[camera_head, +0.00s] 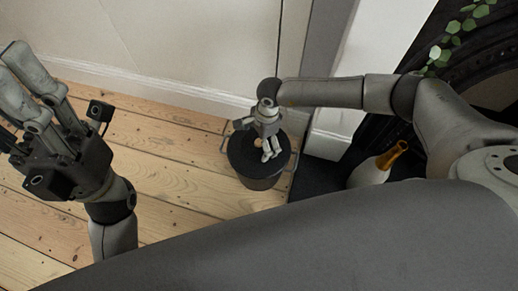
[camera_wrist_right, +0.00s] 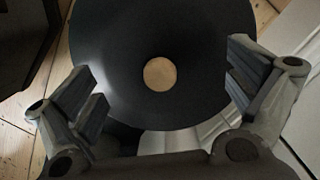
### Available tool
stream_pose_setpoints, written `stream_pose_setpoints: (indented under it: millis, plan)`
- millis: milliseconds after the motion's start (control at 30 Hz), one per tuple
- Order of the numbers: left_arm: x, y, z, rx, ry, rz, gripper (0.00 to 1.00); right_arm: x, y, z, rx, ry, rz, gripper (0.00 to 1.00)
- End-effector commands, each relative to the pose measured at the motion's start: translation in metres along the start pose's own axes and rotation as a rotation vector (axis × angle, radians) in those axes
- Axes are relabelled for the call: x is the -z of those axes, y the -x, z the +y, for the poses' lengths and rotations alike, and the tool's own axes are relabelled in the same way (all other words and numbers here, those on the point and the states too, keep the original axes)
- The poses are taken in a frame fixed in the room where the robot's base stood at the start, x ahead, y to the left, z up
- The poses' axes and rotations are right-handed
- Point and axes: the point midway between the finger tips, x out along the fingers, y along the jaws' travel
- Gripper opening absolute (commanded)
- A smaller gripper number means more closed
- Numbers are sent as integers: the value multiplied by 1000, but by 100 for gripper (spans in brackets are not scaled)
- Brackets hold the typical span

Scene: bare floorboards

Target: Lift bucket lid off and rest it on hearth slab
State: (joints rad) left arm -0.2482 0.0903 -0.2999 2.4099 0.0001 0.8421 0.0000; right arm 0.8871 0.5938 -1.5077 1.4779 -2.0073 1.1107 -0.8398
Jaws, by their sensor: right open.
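The dark round bucket (camera_head: 262,183) stands on the floorboards near the wall, its dark lid (camera_head: 241,157) on top. In the right wrist view the lid (camera_wrist_right: 110,50) fills the middle, with a pale wooden knob (camera_wrist_right: 160,74) at its centre. My right gripper (camera_head: 267,150) is open above the lid, its fingers spread on either side of the knob and apart from it. The dark hearth slab (camera_head: 316,177) lies just right of the bucket. My left gripper (camera_head: 14,85) is at the far left, partly cut off, away from the bucket; its fingertip gap is unclear.
A white vase with an orange neck (camera_head: 372,172) stands on the slab's right part, near my right arm. A dark fireplace with green leaves (camera_head: 455,35) is at upper right. A white skirting board (camera_head: 150,90) runs behind the bucket. Floorboards left of the bucket are clear.

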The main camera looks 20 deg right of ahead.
Motion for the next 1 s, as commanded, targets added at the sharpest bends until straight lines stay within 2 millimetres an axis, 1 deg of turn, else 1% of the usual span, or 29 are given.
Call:
stream_pose_setpoints:
  millis: [33, 67, 300, 333, 1000]
  plan:
    - [0, 0, 0, -3, -1, 9, 40, 0, -6, 0, 0, 0, -1, 100]
    - [0, 0, 0, -3, -1, 11, 40, 0, -7, 0, 1, 1, -1, 100]
    - [0, -2, 0, -4, -1, 11, 40, -1, -7, 0, 1, 1, -1, 100]
    - [0, -2, 0, -4, -1, 11, 40, -1, -7, 0, 1, 1, -1, 99]
    - [0, -2, 0, -4, -1, 11, 40, 0, -9, 1, 0, 1, 0, 13]
